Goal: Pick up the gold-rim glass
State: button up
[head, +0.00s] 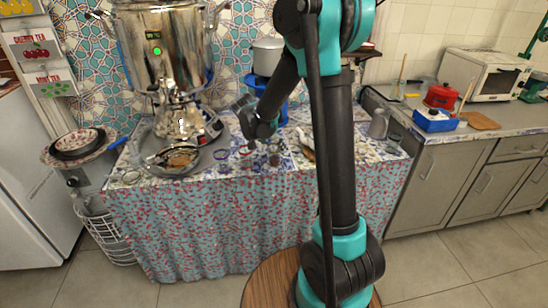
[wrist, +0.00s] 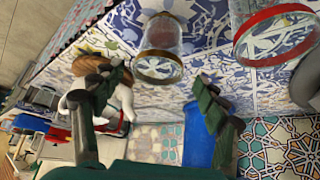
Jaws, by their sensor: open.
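The gold-rim glass (wrist: 160,42) is a clear glass with a gold band, standing on the blue-and-white patterned cloth at the upper middle of the wrist view. My gripper (wrist: 155,88) is open, with one dark finger at left and one at right. The glass appears beyond the fingertips, roughly centred in the gap, and nothing is held. In the head view my gripper (head: 262,128) hangs over the table, and a small glass just below it is too small to identify surely.
A red-rim glass (wrist: 275,35) stands close at the right of the gold-rim glass in the wrist view. A white rounded vessel (wrist: 118,100) is behind the left finger, and a blue object (wrist: 198,142) is by the right finger. The large samovar (head: 165,60) stands at left.

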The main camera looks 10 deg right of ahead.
jog(key=shift+s+x, duration=0.15)
jog(key=shift+x, duration=1.65)
jog(key=shift+s+x, duration=0.1)
jog(key=shift+x, duration=1.7)
jog(key=shift+f, duration=0.1)
jog(key=shift+c, duration=0.2)
jog(key=c, duration=1.4)
